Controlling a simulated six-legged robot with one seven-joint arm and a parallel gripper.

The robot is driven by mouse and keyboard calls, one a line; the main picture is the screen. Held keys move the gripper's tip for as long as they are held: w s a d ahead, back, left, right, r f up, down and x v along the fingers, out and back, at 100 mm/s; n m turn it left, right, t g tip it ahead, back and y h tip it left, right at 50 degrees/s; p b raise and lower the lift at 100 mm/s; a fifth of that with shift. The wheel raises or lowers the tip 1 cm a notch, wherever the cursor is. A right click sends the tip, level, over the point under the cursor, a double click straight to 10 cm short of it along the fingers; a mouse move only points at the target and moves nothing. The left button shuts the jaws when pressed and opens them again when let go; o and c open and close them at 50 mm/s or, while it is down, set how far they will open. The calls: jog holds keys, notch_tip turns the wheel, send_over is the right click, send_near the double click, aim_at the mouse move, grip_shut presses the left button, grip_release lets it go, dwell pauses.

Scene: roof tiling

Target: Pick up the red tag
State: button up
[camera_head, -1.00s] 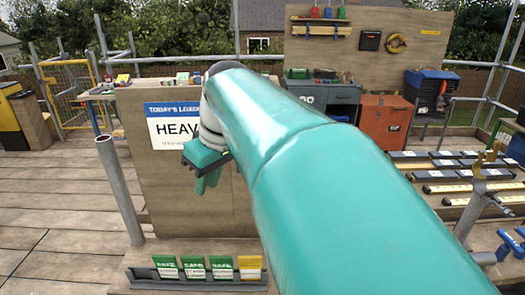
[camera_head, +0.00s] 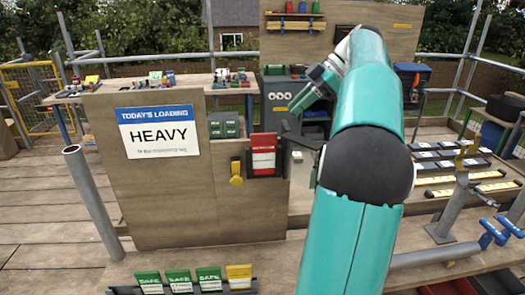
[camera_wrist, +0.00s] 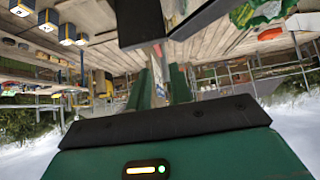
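The red tag (camera_head: 263,155) with white label areas stands in a dark holder on the wooden panel, right of the HEAVY sign in the head view. My gripper (camera_head: 296,108) is above and to the right of the tag, its green fingers pointing down and left, apart from the tag. In the wrist view the two green fingers of my gripper (camera_wrist: 160,88) stand apart with a gap between them. A narrow pale shape shows in that gap; I cannot tell what it is. I cannot make out the red tag clearly in the wrist view.
A rack of green SAFE tags and a yellow tag (camera_head: 239,276) stands in front. A grey post (camera_head: 92,195) rises left of the HEAVY sign (camera_head: 158,131).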

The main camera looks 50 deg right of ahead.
aim_at(268, 135)
jog(key=x, duration=0.5)
jog(key=shift+w+a+f, duration=0.1)
jog(key=shift+w+f, duration=0.1)
jog(key=x, duration=0.5)
jog(key=shift+w+f, duration=0.15)
jog(key=shift+f, duration=0.25)
jog(key=shift+c, duration=0.4)
grip_shut()
